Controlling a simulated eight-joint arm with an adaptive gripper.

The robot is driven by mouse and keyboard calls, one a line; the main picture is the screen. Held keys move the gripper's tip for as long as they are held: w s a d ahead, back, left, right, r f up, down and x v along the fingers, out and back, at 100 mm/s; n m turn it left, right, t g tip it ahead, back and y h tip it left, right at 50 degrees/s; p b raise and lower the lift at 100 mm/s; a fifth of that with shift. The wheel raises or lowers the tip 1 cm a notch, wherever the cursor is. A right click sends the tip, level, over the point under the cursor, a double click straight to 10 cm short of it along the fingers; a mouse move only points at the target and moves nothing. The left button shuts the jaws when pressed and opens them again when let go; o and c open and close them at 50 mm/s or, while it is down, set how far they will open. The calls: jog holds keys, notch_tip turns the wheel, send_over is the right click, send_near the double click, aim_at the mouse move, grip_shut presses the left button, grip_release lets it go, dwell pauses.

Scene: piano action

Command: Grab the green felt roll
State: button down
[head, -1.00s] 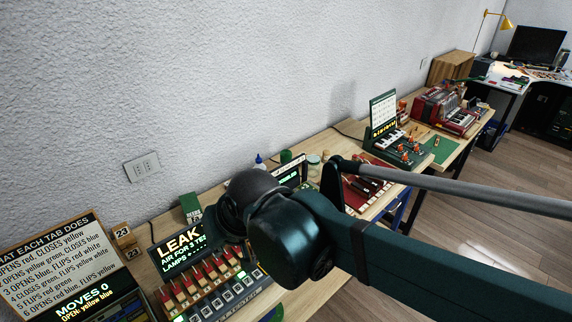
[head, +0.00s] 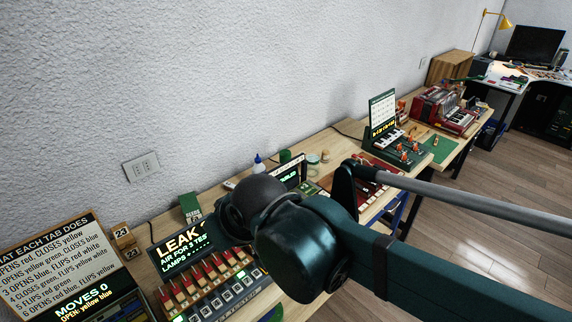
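A small green cylinder (head: 285,156) stands at the back of the bench near the wall. It looks like the green felt roll, but it is too small to be certain. My arm crosses the lower right of the head view and hides part of the bench in front of the cylinder. My gripper does not show, so I cannot see whether it is open or what it holds.
A white bottle with a blue cap (head: 258,163) stands left of the cylinder. A pale round jar (head: 312,159) stands right of it. A lit panel with red tabs (head: 212,285) is at front left. A small keyboard stand (head: 383,118) and red accordion (head: 447,108) sit farther right.

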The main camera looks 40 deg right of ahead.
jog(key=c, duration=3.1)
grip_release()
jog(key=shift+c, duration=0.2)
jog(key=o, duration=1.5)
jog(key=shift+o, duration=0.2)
